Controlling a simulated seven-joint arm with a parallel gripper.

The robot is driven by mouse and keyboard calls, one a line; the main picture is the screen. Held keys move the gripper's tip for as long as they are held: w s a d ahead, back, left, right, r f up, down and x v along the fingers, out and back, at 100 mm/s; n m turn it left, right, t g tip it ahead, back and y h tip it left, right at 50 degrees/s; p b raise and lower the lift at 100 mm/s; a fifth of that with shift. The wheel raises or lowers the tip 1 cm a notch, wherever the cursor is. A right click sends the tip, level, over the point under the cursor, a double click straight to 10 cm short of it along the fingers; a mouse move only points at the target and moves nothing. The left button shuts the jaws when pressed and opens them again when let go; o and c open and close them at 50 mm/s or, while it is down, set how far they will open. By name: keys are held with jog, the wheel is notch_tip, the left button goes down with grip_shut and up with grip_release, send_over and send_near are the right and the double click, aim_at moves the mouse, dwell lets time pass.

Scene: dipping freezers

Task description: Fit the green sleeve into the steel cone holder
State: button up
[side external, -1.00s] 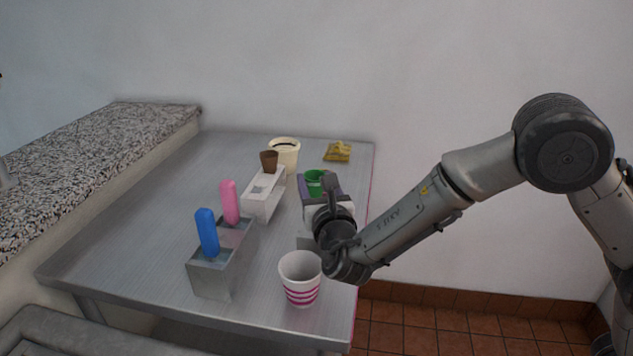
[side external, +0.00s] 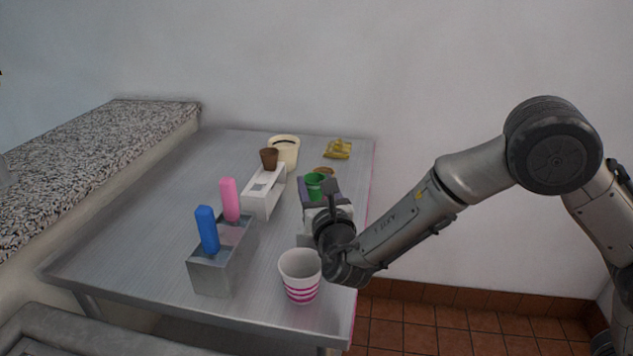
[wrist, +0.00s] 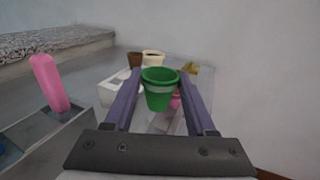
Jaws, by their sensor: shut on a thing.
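The green sleeve (side external: 315,188) is a small tapered cup, upright between the purple fingers of my gripper (wrist: 158,90). My gripper is shut on it, with a finger at each side; the sleeve (wrist: 160,90) also shows in the wrist view. A pale box-shaped holder (side external: 264,192) with a brown cup (side external: 269,158) in its far end stands to the left of the sleeve. Another pale grey block (wrist: 166,122) with a pink piece (wrist: 175,102) shows beyond and below the sleeve, partly hidden by it and the fingers. I cannot tell for certain which is the cone holder.
A steel box (side external: 222,262) holds a blue bar (side external: 207,230) and a pink bar (side external: 230,199) at the front left. A striped paper tub (side external: 301,275) stands near the front edge. A cream tub (side external: 284,150) and a yellow packet (side external: 337,149) are at the back.

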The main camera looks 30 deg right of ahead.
notch_tip(320, 180, down, 6)
dwell(3.4)
jog(key=o, duration=1.4)
jog(key=shift+s, duration=0.1)
